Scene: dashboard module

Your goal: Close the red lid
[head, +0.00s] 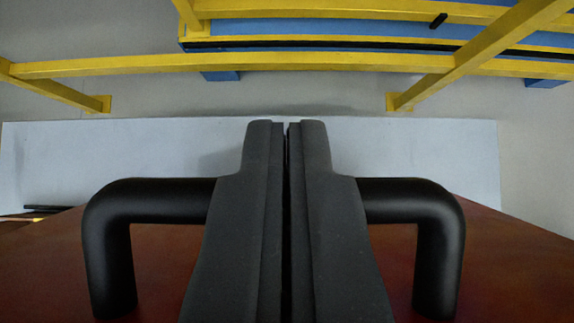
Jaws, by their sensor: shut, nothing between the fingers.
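The red lid (520,270) fills the lower part of the head view as a dark red flat surface. A thick black handle (112,240) shaped like a wide bracket stands on it, with one leg at the left and one at the right. My gripper (286,125) is in the middle, its two dark grey fingers shut together with only a thin dark gap. The fingers hide the middle of the handle's bar, and nothing is held between them. I cannot tell whether the fingers touch the bar.
A pale grey panel (400,145) lies beyond the lid. Yellow metal beams (250,62) with blue parts (330,27) stand at the top, two yellow legs reaching down to the grey floor (300,90). A small dark object (45,209) shows at the left edge.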

